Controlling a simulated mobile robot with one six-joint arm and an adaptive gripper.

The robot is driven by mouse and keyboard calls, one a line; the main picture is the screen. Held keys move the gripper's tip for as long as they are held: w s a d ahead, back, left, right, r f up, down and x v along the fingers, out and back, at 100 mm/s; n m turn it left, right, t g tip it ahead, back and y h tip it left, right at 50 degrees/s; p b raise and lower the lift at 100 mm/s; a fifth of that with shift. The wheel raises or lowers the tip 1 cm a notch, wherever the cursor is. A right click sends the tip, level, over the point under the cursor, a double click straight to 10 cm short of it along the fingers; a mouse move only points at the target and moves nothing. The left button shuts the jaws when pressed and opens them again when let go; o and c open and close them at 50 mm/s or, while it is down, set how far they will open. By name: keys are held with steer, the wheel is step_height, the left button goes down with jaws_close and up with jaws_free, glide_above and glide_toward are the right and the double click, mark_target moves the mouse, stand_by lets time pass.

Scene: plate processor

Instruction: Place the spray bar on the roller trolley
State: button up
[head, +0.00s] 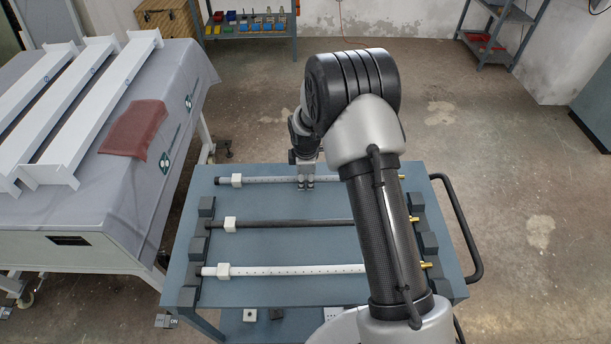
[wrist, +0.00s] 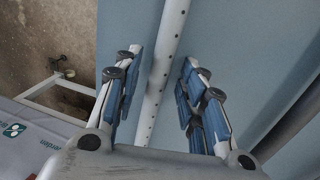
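The blue-grey trolley (head: 285,203) stands in front of me with three bars lying across it on dark blocks. The far spray bar (head: 265,180) is light grey, with a row of holes and a white block near its left end. The middle bar (head: 290,223) is dark, and the near bar (head: 300,270) is white with holes. My gripper (head: 306,184) is at the far bar. In the wrist view my gripper (wrist: 162,68) is open, with one finger on each side of the perforated bar (wrist: 166,45). I cannot tell whether the fingertips reach below it. My arm hides part of each bar's right side.
A cloth-covered table (head: 190,65) at the left carries white frames (head: 95,105) and a folded red cloth (head: 135,128). A shelf (head: 250,33) with small coloured items stands at the back. The trolley's handle (head: 470,240) sticks out right. Floor at the right is clear.

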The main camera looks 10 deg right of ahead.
steer(key=s+r+m+p, duration=0.15)
steer(key=s+r, duration=0.25)
steer(key=r, duration=0.7)
steer(key=s+r+m+p, duration=0.1)
steer(key=s+r+m, duration=0.15)
steer(key=r, duration=0.95)
steer(key=s+r+m+t, duration=0.1)
steer(key=s+r+m, duration=0.3)
steer(key=s+r, duration=0.55)
steer(key=s+r+m+t, duration=0.1)
steer(key=s+m, duration=0.6)
steer(key=s, duration=1.3)
steer(key=shift+r+m, duration=0.4)
steer(key=shift+r, duration=0.25)
steer(key=shift+f+b, duration=0.55)
